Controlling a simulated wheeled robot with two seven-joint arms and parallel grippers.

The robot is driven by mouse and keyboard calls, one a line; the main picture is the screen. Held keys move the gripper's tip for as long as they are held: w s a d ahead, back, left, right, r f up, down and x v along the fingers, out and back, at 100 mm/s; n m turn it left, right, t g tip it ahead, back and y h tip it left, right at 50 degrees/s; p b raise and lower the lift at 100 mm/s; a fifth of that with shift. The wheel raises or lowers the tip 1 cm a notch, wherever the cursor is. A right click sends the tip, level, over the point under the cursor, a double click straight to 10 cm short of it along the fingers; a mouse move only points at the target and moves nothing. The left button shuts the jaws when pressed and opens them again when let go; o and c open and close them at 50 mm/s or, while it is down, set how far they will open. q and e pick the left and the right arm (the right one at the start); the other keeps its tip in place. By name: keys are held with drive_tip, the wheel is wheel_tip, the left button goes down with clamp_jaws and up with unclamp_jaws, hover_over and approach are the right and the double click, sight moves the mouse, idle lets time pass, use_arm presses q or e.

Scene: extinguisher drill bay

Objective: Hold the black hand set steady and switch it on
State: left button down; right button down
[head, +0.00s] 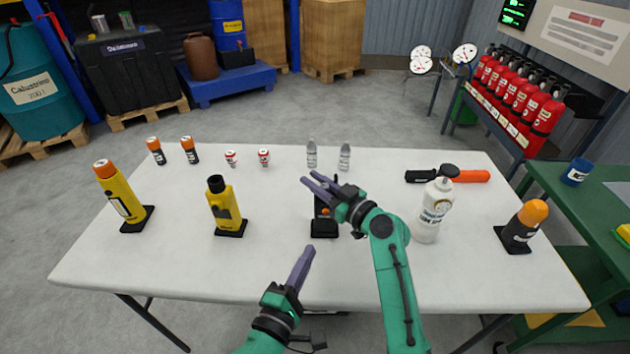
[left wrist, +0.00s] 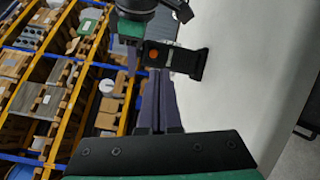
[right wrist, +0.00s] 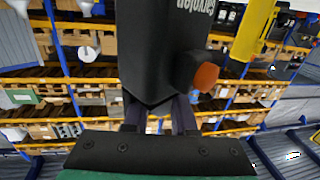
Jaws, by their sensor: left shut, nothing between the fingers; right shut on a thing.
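The black hand set (head: 323,227) stands upright on its black base near the middle of the white table. An orange knob (head: 325,211) sits on its front; it also shows in the left wrist view (left wrist: 153,54) and close up in the right wrist view (right wrist: 206,77). My right gripper (head: 311,183) is shut on the upper part of the black hand set, and its arm hides part of it. My left gripper (head: 304,254) is shut and empty, in front and to the left of the hand set, apart from it. Its closed fingers (left wrist: 160,103) point toward the knob.
A yellow hand set (head: 224,209) and a yellow orange-topped unit (head: 120,195) stand to the left. A white bottle (head: 434,212) stands close to my right forearm. A black orange-topped unit (head: 522,227) is at the right edge. Small cans and bottles line the back.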

sight(325, 213)
use_arm(q)
drive_tip(key=n, duration=0.2)
drive_tip(key=f+n+g+h, duration=0.1)
drive_tip(key=n, duration=0.1)
drive_tip(key=d+n+g+h, duration=0.1)
drive_tip(key=n, duration=0.1)
drive_tip(key=shift+d+f, duration=0.1)
drive_tip(key=shift+f, duration=0.1)
drive_tip(key=w+d+r+n+g+h, duration=0.1)
drive_tip(key=w+n+h, duration=0.4)
drive_tip(key=n, duration=0.8)
drive_tip(key=shift+w+d+r, duration=0.15)
drive_tip(key=shift+w+r, duration=0.65)
drive_tip(key=shift+w, duration=0.45)
drive_tip(key=shift+w, duration=0.15)
drive_tip(key=shift+w, duration=0.3)
drive_tip(key=shift+s, duration=0.45)
